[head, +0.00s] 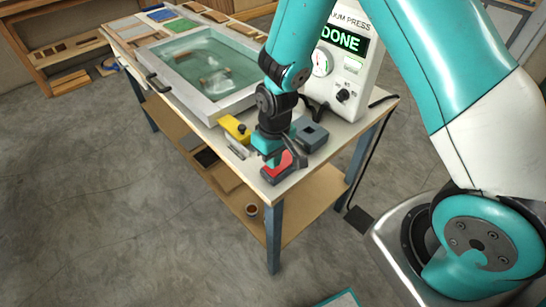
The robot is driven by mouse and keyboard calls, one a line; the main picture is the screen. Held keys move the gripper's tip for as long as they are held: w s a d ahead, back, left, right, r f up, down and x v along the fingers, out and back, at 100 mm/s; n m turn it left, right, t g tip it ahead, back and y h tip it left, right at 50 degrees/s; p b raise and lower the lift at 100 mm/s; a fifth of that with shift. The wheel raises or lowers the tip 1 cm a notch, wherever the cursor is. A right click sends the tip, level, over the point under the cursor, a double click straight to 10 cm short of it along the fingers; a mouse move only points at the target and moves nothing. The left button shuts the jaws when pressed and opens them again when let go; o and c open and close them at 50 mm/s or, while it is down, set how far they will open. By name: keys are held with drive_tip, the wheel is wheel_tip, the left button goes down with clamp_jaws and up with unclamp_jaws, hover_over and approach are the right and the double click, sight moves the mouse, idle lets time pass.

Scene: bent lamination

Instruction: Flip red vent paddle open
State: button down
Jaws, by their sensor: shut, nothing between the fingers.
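The red vent paddle (281,161) sits on a small dark block (275,176) near the front right corner of the bench. My gripper (272,157) points down at the paddle, right over or against it. Its fingers are shut, with nothing seen between them. The gripper hides part of the paddle, so I cannot tell whether they touch or how far the paddle is turned.
A yellow block (234,127) stands left of the gripper, and a dark grey block (311,133) stands right of it. The vacuum press box (345,60) behind shows DONE. The framed press bed (202,70) lies behind left. The bench's front edge (232,166) is close.

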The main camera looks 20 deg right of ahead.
drive_tip(key=shift+r, duration=0.3)
drive_tip(key=r+p, duration=0.4)
drive_tip(key=r, duration=0.1)
drive_tip(key=shift+a+r+p, duration=0.1)
drive_tip(key=shift+a+p, duration=0.2)
wheel_tip(320, 180, up, 8)
drive_tip(key=b, duration=0.3)
hover_over(270, 170)
drive_tip(key=a, duration=0.1)
drive_tip(key=shift+s+a+r, duration=0.1)
drive_tip(key=shift+s+r, duration=0.05)
drive_tip(key=shift+r, duration=0.15)
drive_tip(key=s+a+r+n+y, duration=0.2)
drive_tip(key=s+r+n+y, duration=0.1)
drive_tip(key=s+r, duration=1.1)
drive_tip(key=s, duration=0.4)
drive_tip(key=shift+a, duration=0.15)
